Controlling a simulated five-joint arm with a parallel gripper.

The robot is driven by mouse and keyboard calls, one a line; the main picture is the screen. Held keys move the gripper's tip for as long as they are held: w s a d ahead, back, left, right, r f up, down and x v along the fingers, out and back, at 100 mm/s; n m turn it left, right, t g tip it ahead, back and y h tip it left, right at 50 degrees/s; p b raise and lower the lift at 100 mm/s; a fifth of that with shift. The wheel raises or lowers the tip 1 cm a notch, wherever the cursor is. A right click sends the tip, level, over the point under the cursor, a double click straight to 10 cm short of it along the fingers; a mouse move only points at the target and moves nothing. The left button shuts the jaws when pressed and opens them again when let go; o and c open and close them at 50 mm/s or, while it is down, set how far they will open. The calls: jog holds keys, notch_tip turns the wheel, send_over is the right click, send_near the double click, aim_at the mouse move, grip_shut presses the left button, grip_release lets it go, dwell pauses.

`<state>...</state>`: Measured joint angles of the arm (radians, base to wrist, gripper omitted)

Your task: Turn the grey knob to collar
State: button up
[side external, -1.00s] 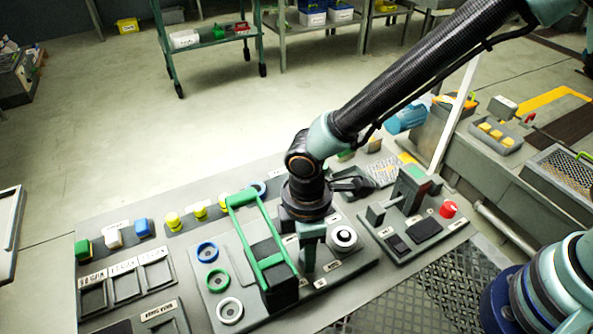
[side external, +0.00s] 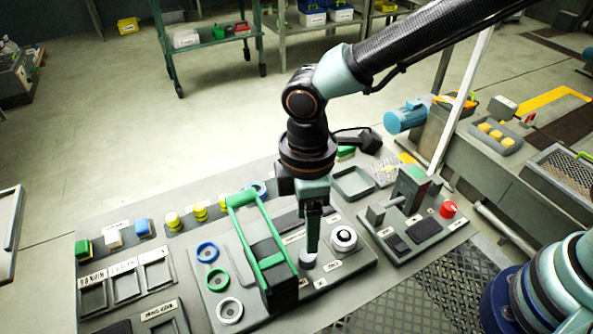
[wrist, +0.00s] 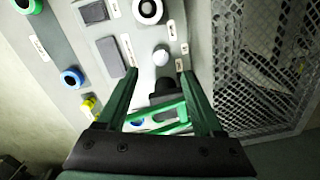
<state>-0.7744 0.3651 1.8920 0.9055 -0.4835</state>
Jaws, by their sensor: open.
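The grey knob (side external: 308,261) is a small round knob on the control panel, just below my gripper's fingertips in the side view. In the wrist view the grey knob (wrist: 161,57) shows whole, ahead of the fingertips, with small white labels around it. My gripper (side external: 313,250) points down over it. In the wrist view my gripper (wrist: 160,73) has its two green fingers apart, with nothing held between them. I cannot read the labels, so I cannot tell which one says collar or where the knob points.
A black block with a green handle (side external: 280,292) stands close on the left. Blue, green and white rings lie farther left. A red knob (side external: 448,209) is on the right panel.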

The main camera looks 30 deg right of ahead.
jog(key=shift+r, duration=2.05)
jog(key=w+d+r+m+t+y, duration=0.1)
jog(key=w+d+r+m, duration=0.2)
jog(key=d, duration=0.4)
jog(key=w+d+r+m+t, duration=0.1)
jog(key=d+r+m+t, duration=0.1)
jog(key=d+r+m, duration=0.35)
jog(key=s+d+m+t, duration=0.1)
jog(key=s+d+m, duration=0.1)
jog(key=d, duration=0.5)
jog(key=s+d+r+m+t, duration=0.1)
jog(key=d+m, duration=0.3)
jog(key=d, duration=0.4)
jog(key=shift+s+d+r+t+h, duration=0.25)
jog(key=shift+s+t+h, duration=0.15)
jog(key=shift+s, duration=0.1)
